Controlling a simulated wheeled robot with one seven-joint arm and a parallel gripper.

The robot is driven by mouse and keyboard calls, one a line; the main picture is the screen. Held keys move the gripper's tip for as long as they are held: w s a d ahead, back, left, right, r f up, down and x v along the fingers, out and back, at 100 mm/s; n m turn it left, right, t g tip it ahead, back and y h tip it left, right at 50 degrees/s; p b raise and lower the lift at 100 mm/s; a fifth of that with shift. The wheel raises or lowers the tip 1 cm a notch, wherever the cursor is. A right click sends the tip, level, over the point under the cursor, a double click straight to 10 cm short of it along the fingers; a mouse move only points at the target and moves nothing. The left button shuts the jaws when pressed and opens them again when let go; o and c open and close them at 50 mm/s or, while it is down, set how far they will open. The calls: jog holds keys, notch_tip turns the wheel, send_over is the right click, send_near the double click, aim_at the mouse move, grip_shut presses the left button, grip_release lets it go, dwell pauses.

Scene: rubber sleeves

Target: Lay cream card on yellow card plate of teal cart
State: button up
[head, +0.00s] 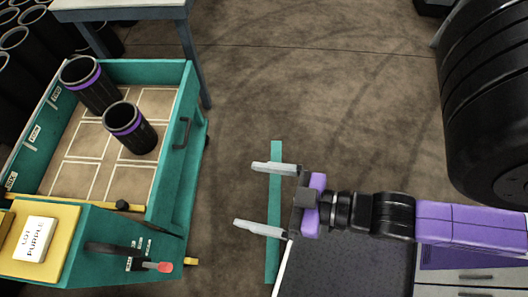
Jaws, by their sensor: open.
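The cream card (35,239), printed "LOT PURPLE", lies flat on the yellow card plate (62,246) at the near left end of the teal cart (176,172). My gripper (262,199) is open and empty, its two pale fingers pointing left. It is well to the right of the cart and apart from the card. Nothing hides the face of the card.
In the cart's sectioned tray stand two black sleeves with purple bands (130,128), (90,85). A black handle and a red-tipped lever (158,267) stick out near the plate. A teal strip (275,262) runs under my gripper. Bare floor (330,100) lies behind.

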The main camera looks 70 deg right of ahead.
jog(key=shift+m+h, duration=0.4)
jog(key=shift+h, duration=0.1)
jog(key=s, duration=0.1)
jog(key=s+d+r, duration=0.2)
jog(key=shift+s+r, duration=0.1)
jog(key=shift+s, duration=0.15)
